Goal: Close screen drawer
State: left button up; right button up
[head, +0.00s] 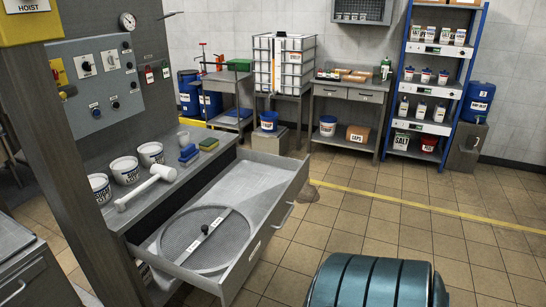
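The screen drawer (262,236) is a grey metal drawer standing pulled well out from under the bench at the left of the head view. Its front faces right and carries handles. A round mesh screen (180,228) lies flat inside it, with a dark-handled bar (207,230) across it. The rest of the drawer floor looks bare. Neither of my grippers is in view, and nothing is seen touching the drawer.
The bench top above the drawer holds white tubs (125,170), a white mallet (147,187) and sponges (189,154). A teal rounded body (375,284) fills the bottom right. Tiled floor (400,215) right of the drawer is clear. A blue-framed shelf (431,90) stands behind.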

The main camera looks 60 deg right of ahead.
aim_at(264, 187)
jog(key=i+l, duration=0.5)
jog(key=i, duration=0.25)
jog(key=z, duration=2.4)
